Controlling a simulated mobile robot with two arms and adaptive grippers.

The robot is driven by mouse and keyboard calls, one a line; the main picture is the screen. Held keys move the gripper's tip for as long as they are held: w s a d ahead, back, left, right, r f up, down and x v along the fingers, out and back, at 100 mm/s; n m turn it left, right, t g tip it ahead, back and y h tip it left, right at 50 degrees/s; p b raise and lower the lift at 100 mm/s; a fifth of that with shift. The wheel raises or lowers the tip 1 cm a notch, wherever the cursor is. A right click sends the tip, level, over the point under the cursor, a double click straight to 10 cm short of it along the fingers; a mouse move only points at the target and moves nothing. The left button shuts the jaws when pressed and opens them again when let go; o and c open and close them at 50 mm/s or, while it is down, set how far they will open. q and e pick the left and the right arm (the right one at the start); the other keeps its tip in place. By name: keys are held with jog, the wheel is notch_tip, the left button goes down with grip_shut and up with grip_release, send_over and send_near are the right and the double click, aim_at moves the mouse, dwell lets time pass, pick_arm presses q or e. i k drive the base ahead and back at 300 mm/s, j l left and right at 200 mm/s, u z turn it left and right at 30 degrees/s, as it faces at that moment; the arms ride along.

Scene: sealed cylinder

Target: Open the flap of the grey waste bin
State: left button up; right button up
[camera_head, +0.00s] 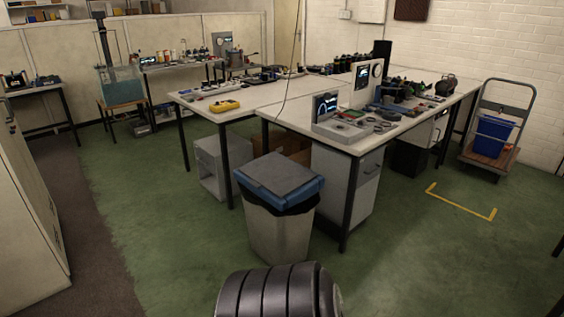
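The grey waste bin (278,232) stands on the green floor, in the middle of the picture, in front of the workbenches. Its top is a grey flap (279,175) set in a blue rim (290,200). The flap looks closed and lies about level with the rim. A black bag edge shows below the rim. The inside of the bin is hidden. Neither of my grippers is in view.
White-topped workbenches (290,116) with instruments and tools stand behind the bin. A grey cabinet (345,185) is close to its right. A trolley (491,158) with a blue crate (493,137) stands far right.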

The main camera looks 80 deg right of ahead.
aim_at(276, 174)
jog(key=z, duration=2.55)
jog(key=i+j, duration=0.25)
jog(key=j, duration=0.15)
jog(key=i+j, duration=0.25)
jog(key=j, duration=0.15)
jog(key=i+j+z, duration=0.1)
jog(key=i+j, duration=0.15)
jog(key=j, duration=0.15)
jog(key=i+j, duration=0.25)
jog(key=j, duration=0.15)
jog(key=i+j, duration=0.2)
jog(key=j, duration=0.2)
jog(key=i+z, duration=0.05)
